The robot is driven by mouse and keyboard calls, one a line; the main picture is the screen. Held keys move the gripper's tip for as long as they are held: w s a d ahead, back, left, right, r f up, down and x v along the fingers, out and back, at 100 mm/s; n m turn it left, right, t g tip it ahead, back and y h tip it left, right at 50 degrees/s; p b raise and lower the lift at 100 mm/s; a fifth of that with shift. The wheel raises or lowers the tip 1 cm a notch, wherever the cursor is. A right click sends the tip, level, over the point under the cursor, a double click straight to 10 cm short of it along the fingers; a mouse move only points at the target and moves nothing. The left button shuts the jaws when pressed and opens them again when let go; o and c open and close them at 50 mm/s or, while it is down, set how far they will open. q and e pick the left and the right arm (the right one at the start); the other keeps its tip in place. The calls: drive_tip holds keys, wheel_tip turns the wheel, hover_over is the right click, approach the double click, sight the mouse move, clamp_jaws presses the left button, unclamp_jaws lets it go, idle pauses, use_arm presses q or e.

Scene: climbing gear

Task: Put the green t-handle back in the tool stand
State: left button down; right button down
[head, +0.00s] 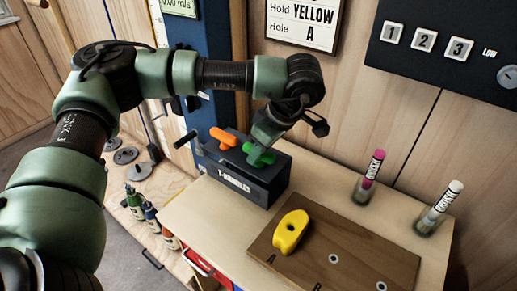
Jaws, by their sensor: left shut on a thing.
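The tool stand (238,184) is a dark grey block with a T-HANDLES label, on the left part of the wooden table. My left gripper (262,146) reaches down over it from above and is shut on the green t-handle (258,157). The green handle is at the stand's top right; its shaft is hidden, so I cannot tell how deep it sits in a hole. An orange t-handle (224,138) and a black t-handle (186,139) show at the stand's left side. My right gripper is not in view.
A yellow climbing hold (291,232) lies on a brown board (350,250) in front of the stand. A pink marker (371,171) and a white marker (447,196) stand in holders at right. The wood wall is close behind.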

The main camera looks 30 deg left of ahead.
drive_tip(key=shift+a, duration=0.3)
use_arm(q)
drive_tip(key=c, duration=1.2)
unclamp_jaws()
drive_tip(key=shift+o, duration=0.2)
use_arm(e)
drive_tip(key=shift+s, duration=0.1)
